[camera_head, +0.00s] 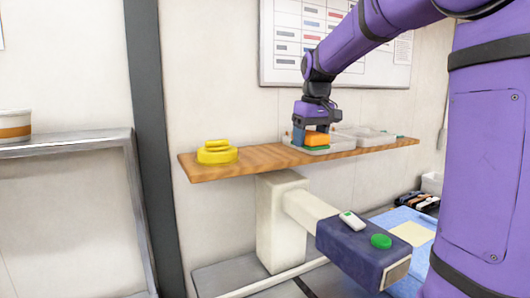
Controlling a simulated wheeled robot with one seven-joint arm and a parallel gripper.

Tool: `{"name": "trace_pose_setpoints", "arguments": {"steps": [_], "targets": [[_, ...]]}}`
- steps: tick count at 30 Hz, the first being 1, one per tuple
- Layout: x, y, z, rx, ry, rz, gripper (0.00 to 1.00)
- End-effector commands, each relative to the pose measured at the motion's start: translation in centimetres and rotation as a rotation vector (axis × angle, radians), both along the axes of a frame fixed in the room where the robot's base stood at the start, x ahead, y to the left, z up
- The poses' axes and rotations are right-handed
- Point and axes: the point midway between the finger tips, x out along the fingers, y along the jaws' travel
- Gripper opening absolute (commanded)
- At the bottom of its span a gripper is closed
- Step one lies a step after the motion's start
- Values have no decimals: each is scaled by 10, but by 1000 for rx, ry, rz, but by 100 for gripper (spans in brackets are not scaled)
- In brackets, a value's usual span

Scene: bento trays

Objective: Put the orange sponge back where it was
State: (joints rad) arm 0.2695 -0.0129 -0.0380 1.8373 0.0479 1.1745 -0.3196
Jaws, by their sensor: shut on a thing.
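The orange sponge (316,139) is a small block at the wooden shelf, low in or just above a clear tray (290,148). My gripper (312,132) points down from above and is shut on the orange sponge. A blue piece stands just left of the sponge; I cannot tell whether it is a finger or a separate item. A green item (318,148) shows below the sponge, inside the tray. Whether the sponge touches the tray floor is hidden.
A second clear tray (372,138) sits right on the wooden shelf (258,160). A yellow stacked object (217,152) stands on its left part, with bare wood between. A whiteboard hangs behind.

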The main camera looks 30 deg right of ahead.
Motion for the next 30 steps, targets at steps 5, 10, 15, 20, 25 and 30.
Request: {"name": "trace_pose_setpoints", "arguments": {"steps": [5, 10, 15, 20, 25, 30], "targets": [[39, 11, -5, 1, 2, 1, 35], [78, 21, -9, 0, 2, 2, 35], [114, 31, -12, 1, 0, 3, 35], [135, 37, -14, 1, 0, 1, 35], [141, 39, -17, 0, 1, 0, 35], [141, 39, -35, 1, 3, -1, 35]]}}
